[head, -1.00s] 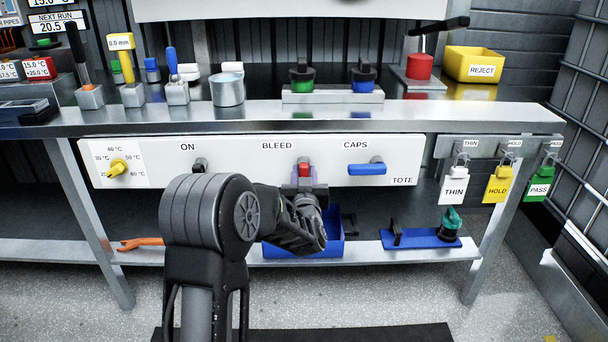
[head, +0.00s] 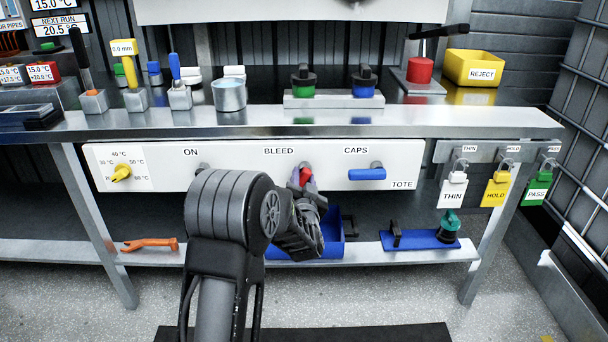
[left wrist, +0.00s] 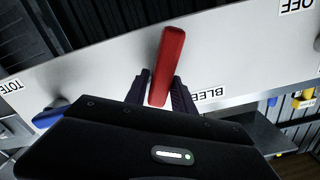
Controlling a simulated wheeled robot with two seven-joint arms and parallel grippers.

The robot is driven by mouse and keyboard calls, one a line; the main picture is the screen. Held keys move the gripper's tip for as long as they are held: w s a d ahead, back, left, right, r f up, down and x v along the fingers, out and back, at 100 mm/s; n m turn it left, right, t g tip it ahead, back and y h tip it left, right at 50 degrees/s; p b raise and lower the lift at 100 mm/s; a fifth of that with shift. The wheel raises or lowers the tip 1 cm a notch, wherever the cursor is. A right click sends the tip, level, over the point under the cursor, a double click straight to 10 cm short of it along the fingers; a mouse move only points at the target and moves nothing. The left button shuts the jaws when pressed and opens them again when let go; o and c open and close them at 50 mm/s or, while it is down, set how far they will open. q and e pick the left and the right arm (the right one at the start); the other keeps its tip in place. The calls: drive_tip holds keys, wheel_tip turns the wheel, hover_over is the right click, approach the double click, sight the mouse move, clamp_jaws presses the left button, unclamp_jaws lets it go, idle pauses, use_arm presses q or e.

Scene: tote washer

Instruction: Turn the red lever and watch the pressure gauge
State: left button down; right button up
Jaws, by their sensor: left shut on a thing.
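The red lever (head: 306,175) is on the white panel by the BLEED label and leans at a slant. In the left wrist view the red lever (left wrist: 168,62) stands out between the two dark fingers. My left gripper (head: 304,184) is shut on the lever; it also shows in the left wrist view (left wrist: 160,92). The lever's pivot is mostly hidden by the gripper. My right gripper is not in view.
The white panel (head: 240,178) also carries a yellow knob (head: 121,173), the ON control (head: 202,168) and a blue CAPS lever (head: 367,174). A blue bin (head: 333,246) is on the shelf below. Padlocks hang at right. Several tools and pots stand on the bench above.

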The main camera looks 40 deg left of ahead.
use_arm(q)
drive_tip(key=m+p, duration=0.1)
drive_tip(key=m, duration=0.1)
drive_tip(key=m+p, duration=0.1)
drive_tip(key=m, duration=0.1)
drive_tip(key=m+p, duration=0.2)
drive_tip(key=shift+s+a+r+m, duration=0.1)
drive_tip(key=shift+s+r+m, duration=0.05)
drive_tip(key=shift+r+m, duration=0.2)
drive_tip(key=m+p, duration=0.2)
drive_tip(key=m, duration=0.1)
drive_tip(key=shift+r, duration=0.1)
drive_tip(key=shift+m+p, duration=0.5)
drive_tip(key=shift+m, duration=0.85)
drive_tip(key=shift+a, duration=0.1)
drive_tip(key=c, duration=1.2)
unclamp_jaws()
drive_tip(key=shift+s, duration=0.15)
drive_tip(key=v, duration=0.7)
drive_tip(key=shift+s+d+p, duration=0.2)
drive_tip(key=shift+d+p, duration=0.05)
drive_tip(key=shift+p, duration=0.05)
